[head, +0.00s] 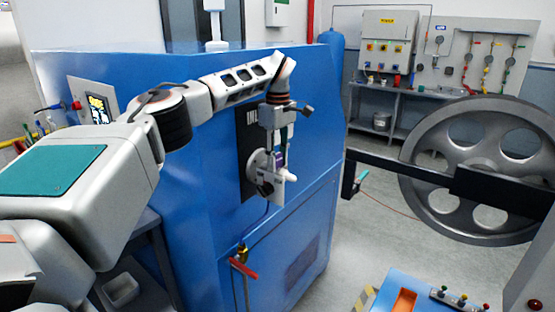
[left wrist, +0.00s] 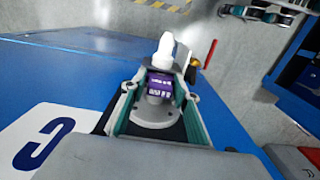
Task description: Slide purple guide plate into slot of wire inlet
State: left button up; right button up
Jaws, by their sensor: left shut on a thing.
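The purple guide plate (left wrist: 160,88) is between the fingers of my left gripper (left wrist: 157,95) in the left wrist view, with a white rounded tip beyond it. My left gripper (head: 279,158) is shut on it in the head view, where the plate (head: 281,160) shows as a small purple patch. The wire inlet (head: 259,166) is a grey round flange on a dark panel on the blue machine's face. The plate is right at the inlet's front. The fingers hide the slot, so I cannot tell whether the plate is in it. My right gripper is not in view.
The blue machine (head: 215,215) fills the middle. A red-handled valve (head: 243,265) is below the inlet. A large grey pulley wheel (head: 470,160) stands at the right. A blue control box (head: 425,292) is at the lower right. Open floor lies between them.

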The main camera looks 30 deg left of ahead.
pick_arm(q)
jog(key=shift+r, duration=0.1)
dwell(0.6)
jog(key=shift+r, duration=0.2)
jog(key=shift+f, duration=0.2)
jog(key=shift+f, duration=0.1)
dwell(0.4)
jog(key=shift+r, duration=0.3)
dwell(0.6)
jog(key=shift+f, duration=0.2)
jog(key=shift+f, duration=0.2)
